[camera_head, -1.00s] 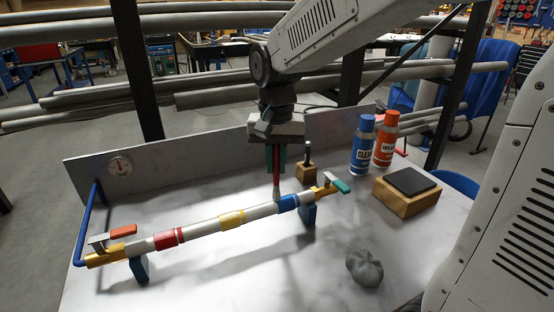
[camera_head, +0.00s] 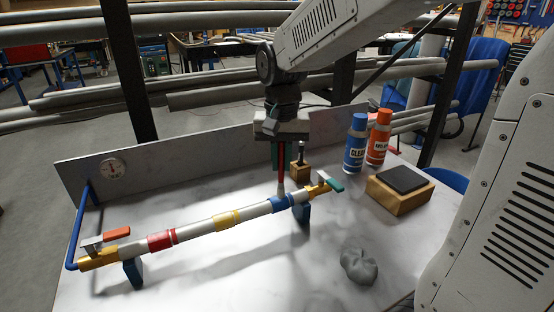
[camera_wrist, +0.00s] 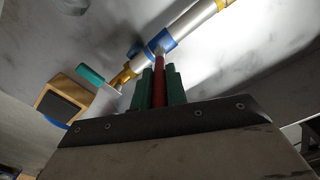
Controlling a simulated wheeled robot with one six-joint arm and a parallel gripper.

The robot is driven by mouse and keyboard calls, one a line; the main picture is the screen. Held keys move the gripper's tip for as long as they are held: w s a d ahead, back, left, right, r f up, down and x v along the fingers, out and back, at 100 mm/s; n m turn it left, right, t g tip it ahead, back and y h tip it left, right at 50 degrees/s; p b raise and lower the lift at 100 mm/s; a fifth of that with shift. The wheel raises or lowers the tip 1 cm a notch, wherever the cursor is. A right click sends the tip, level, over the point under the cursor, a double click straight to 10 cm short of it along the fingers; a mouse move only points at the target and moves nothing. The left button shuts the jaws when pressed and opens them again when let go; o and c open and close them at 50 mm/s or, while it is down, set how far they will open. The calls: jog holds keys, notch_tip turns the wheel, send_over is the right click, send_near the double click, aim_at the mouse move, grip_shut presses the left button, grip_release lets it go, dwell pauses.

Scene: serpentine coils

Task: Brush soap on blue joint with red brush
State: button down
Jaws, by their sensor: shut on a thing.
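The pipe lies across stands on the workbench, with a red joint (camera_head: 161,241), a yellow joint (camera_head: 227,219) and a blue joint (camera_head: 280,202) near its right end. My gripper (camera_head: 280,158) points down above the blue joint, shut on the red brush (camera_head: 282,170). The brush hangs upright with its pale tip at the blue joint's upper edge; contact is hard to tell. In the wrist view the red brush (camera_wrist: 159,88) stands between the green fingers, and its tip overlaps the blue joint (camera_wrist: 165,43).
A blue bottle (camera_head: 355,145), an orange bottle (camera_head: 378,138) and a wooden box with dark top (camera_head: 400,193) are at right. A grey lump (camera_head: 358,266) lies in front. A gauge (camera_head: 112,168) is on the back panel.

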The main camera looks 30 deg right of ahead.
jog(key=shift+d, duration=0.75)
jog(key=shift+a, duration=0.1)
jog(key=shift+a, duration=2.15)
jog(key=shift+d+f, duration=0.1)
jog(key=shift+d, duration=0.85)
jog(key=d, duration=0.2)
jog(key=shift+d, duration=0.3)
jog(key=shift+a, duration=0.1)
